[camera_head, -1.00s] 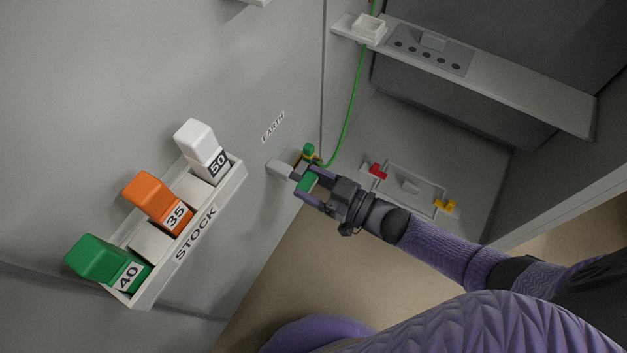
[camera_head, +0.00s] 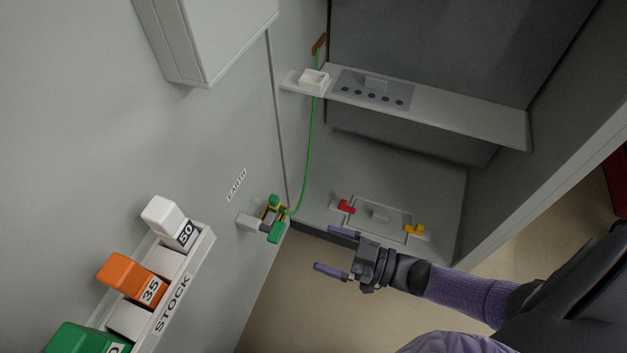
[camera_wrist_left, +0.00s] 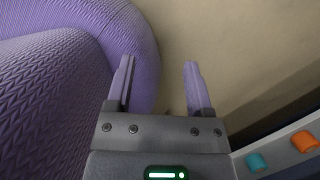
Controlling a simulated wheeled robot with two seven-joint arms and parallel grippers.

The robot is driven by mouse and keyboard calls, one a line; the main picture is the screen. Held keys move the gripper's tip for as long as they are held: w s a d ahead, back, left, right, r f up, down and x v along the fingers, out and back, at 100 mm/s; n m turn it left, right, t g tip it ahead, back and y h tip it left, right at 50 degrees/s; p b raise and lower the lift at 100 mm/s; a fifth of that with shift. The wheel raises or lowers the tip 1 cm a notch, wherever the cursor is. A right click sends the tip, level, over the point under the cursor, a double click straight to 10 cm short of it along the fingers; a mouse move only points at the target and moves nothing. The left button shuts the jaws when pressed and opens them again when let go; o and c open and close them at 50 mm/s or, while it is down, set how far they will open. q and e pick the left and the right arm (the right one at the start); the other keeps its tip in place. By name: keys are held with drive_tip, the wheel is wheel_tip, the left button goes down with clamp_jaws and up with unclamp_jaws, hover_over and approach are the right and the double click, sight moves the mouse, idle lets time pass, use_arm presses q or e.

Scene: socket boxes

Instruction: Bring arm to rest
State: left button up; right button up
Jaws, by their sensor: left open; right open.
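My right gripper (camera_head: 325,249) is open and empty in the head view. Its two purple fingers point left and stand apart from the green-handled clamp (camera_head: 276,232) at the EARTH label. The clamp sits on a small grey bracket on the cabinet wall, and a green cable (camera_head: 311,150) runs up from it. My left gripper (camera_wrist_left: 159,64) shows only in the left wrist view, open with nothing between its fingers. Beige floor and a purple part of my body show around it.
A STOCK rack (camera_head: 203,247) on the wall at left holds white, orange and green blocks. A shelf (camera_head: 450,112) crosses the open cabinet. A red piece (camera_head: 346,207) and a yellow piece (camera_head: 414,230) are fixed lower inside. Floor (camera_head: 290,300) is clear below my right gripper.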

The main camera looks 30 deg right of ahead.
use_arm(q)
drive_tip(key=shift+w, duration=0.2)
drive_tip(key=w+r+t+p, duration=0.1)
drive_tip(key=w+r+p, duration=0.2)
drive_tip(key=r+p, duration=0.6)
drive_tip(key=w+r+t+p, duration=0.1)
drive_tip(key=w+r+p, duration=0.2)
drive_tip(key=r+p, duration=0.7)
drive_tip(key=shift+r+p, duration=0.2)
drive_tip(key=shift+p, duration=0.85)
use_arm(e)
drive_tip(key=s+d+m+g+h, duration=0.1)
drive_tip(key=s+g+h, duration=0.5)
drive_tip(key=s, duration=1.1)
drive_tip(key=s+d+f+m+g+h, duration=0.1)
drive_tip(key=s+m+g+h, duration=0.3)
drive_tip(key=s, duration=1.3)
drive_tip(key=d+g+h, duration=0.1)
drive_tip(key=g+h, duration=0.1)
drive_tip(key=g, duration=0.2)
drive_tip(key=shift+s+d+g, duration=0.25)
drive_tip(key=shift+d+g, duration=0.05)
use_arm(q)
drive_tip(key=shift+w, duration=0.1)
drive_tip(key=shift+w+d, duration=0.1)
drive_tip(key=shift+d, duration=0.1)
use_arm(e)
drive_tip(key=shift+c, duration=0.3)
